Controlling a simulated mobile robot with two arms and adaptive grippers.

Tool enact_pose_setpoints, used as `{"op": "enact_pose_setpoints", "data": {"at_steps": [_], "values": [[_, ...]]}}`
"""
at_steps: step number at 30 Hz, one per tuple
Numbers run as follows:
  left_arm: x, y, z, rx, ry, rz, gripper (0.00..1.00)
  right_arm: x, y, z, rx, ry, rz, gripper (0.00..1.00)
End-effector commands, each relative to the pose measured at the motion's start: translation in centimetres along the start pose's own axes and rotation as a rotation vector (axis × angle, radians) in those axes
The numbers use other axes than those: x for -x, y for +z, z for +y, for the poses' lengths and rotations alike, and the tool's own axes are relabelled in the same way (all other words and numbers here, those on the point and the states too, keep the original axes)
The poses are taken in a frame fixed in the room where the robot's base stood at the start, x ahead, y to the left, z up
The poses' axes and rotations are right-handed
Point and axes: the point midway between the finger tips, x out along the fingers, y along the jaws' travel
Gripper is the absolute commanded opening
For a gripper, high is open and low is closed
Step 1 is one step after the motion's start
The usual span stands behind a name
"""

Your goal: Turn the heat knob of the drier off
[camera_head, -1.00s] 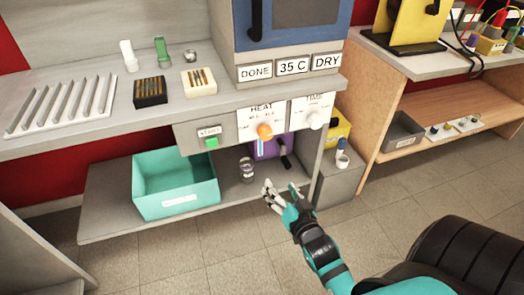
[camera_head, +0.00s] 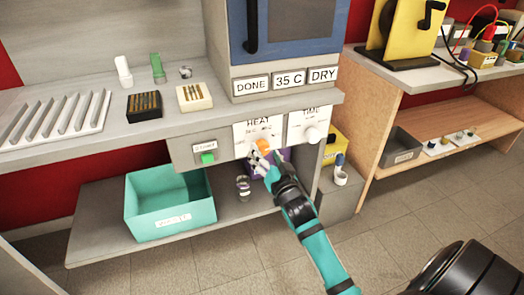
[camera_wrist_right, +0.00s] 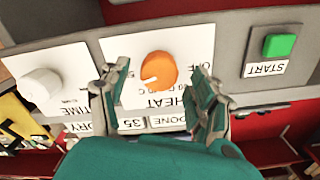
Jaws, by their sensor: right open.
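The orange heat knob (camera_head: 262,145) sits on a white panel marked HEAT on the front of the drier's control box. In the right wrist view the knob (camera_wrist_right: 158,70) shows upside down, with a pale pointer mark on its face. My right gripper (camera_head: 262,160) is just in front of and below the knob. In the right wrist view its two fingers (camera_wrist_right: 160,105) are spread, one on each side of the knob, with gaps between them and it. The gripper holds nothing. My left gripper is not in view.
The white time knob (camera_head: 312,135) is right of the heat knob. The green start button (camera_head: 207,158) is to its left. Below is a shelf with a teal bin (camera_head: 170,222) and a small jar (camera_head: 243,188). The drier's blue door (camera_head: 290,30) is above.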

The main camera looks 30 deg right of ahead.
Motion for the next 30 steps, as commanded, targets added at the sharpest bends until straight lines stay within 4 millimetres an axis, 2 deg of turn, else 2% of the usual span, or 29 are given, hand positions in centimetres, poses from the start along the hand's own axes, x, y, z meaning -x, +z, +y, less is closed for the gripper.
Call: {"op": "enact_pose_setpoints", "data": {"at_steps": [3,7,18,30], "values": [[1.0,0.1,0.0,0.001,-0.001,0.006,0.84,-1.9,0.0,0.0,0.000,-0.001,0.002,0.63],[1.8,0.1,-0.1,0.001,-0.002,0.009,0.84,-3.0,0.0,0.0,0.000,0.000,0.000,0.63],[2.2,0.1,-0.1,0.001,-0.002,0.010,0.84,-3.4,0.0,0.0,0.000,0.000,-0.001,0.62],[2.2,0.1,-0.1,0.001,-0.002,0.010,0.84,-3.4,0.0,0.0,0.000,0.000,-0.001,0.10]]}}
